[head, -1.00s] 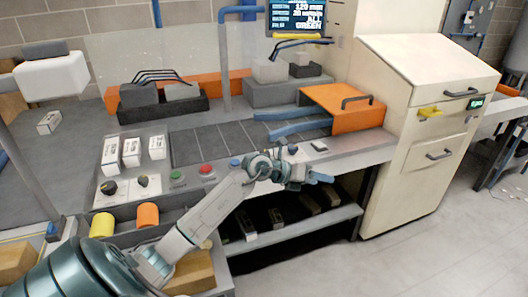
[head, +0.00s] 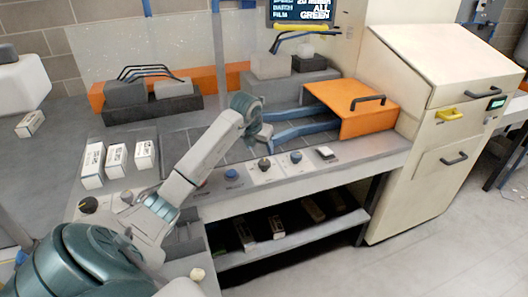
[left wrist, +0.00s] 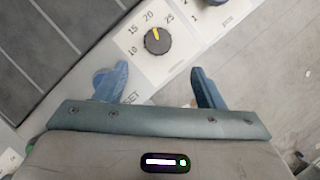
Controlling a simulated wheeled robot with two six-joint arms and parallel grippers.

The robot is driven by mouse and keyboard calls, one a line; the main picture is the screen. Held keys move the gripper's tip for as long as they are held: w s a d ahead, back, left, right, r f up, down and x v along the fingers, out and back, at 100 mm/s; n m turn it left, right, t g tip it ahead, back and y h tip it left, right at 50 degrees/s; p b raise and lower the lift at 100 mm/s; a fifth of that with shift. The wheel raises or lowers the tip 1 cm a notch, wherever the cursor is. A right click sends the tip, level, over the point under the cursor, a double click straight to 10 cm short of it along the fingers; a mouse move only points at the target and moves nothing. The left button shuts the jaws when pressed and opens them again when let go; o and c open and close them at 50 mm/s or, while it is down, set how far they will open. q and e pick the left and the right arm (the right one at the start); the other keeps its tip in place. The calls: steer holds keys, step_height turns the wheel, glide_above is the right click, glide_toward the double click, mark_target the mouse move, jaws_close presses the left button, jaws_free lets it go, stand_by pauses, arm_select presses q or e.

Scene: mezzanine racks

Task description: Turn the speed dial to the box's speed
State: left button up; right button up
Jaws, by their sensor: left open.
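The speed dial (left wrist: 157,41) is a black knob with a yellow pointer, on a white plate marked 10, 15, 20 and 25. The pointer is closest to 20. In the head view the dial (head: 264,164) sits on the front panel. My left gripper (head: 262,138) is above the panel, beside the dial. In the left wrist view the gripper's blue fingers (left wrist: 156,86) are wide apart and empty, with the dial just beyond them. Several white boxes (head: 116,160) stand at left. My right gripper is not seen.
A blue button (head: 232,174) and a blue knob (head: 295,157) flank the dial. An orange guard (head: 350,108) with a black handle stands behind, next to a cream machine (head: 425,130). A shelf (head: 300,236) lies below the panel.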

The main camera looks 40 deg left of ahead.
arm_select(q)
steer(key=p, duration=0.2)
glide_above(264, 162)
steer(key=s, duration=0.2)
steer(key=f, duration=0.3)
steer(key=d+f, duration=0.1)
steer(key=f, duration=0.1)
steer(key=x, duration=0.2)
steer(key=p+x, duration=0.1)
steer(key=x, duration=0.1)
steer(key=shift+w+a+f, duration=0.1)
steer(key=shift+a+f, duration=0.05)
steer(key=shift+a, duration=0.1)
steer(key=shift+f, duration=0.1)
steer(key=shift+c, duration=0.2)
steer(key=c, duration=0.9)
steer(key=shift+f, duration=0.1)
steer(key=shift+c, duration=0.2)
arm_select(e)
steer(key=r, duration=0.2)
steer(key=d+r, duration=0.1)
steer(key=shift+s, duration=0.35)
